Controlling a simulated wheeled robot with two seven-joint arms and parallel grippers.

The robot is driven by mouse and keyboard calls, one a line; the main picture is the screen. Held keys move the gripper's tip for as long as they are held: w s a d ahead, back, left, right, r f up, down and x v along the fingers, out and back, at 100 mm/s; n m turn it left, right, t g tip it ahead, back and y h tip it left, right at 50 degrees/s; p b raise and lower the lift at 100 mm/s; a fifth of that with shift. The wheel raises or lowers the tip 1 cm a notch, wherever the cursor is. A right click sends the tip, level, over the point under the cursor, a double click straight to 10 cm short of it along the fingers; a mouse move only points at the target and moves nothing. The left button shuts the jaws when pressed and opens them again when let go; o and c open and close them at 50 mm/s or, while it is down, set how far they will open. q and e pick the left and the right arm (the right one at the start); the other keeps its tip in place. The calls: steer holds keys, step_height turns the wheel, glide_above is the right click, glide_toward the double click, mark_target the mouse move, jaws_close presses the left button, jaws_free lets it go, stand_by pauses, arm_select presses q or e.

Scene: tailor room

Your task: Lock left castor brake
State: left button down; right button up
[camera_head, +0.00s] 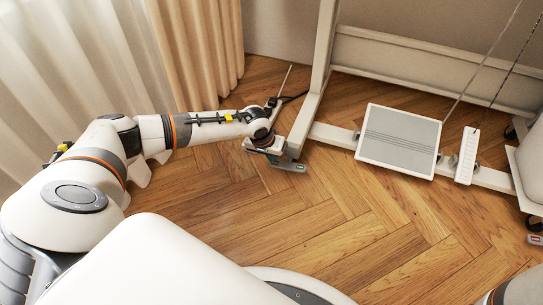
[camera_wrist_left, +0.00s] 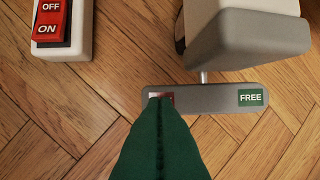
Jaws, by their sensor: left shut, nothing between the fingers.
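The left castor brake pedal is a grey bar (camera_wrist_left: 215,99) below the grey foot end (camera_wrist_left: 262,40) of the stand, joined by a short metal pin. Its right end bears a green FREE label (camera_wrist_left: 251,97); a red label (camera_wrist_left: 162,97) on its left end is mostly covered by my fingers. The pedal also shows in the head view (camera_head: 292,167) at the foot of the left leg. My left gripper (camera_wrist_left: 160,105), with green fingers, is shut and empty over the pedal's left end; I cannot tell if it touches. It also shows in the head view (camera_head: 276,150). My right gripper is out of view.
A white box with a red OFF/ON switch (camera_wrist_left: 50,20) lies on the floor left of the pedal. A treadle plate (camera_head: 398,141) and a narrow white pedal (camera_head: 467,156) sit to the right. Curtains (camera_head: 205,45) hang behind my left arm. The front wood floor (camera_head: 330,225) is clear.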

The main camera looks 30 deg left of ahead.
arm_select(q)
step_height(320, 180, up, 6)
steer(key=p, duration=0.4)
steer(key=shift+r+p, duration=0.2)
steer(key=shift+p, duration=0.1)
steer(key=shift+d, duration=0.1)
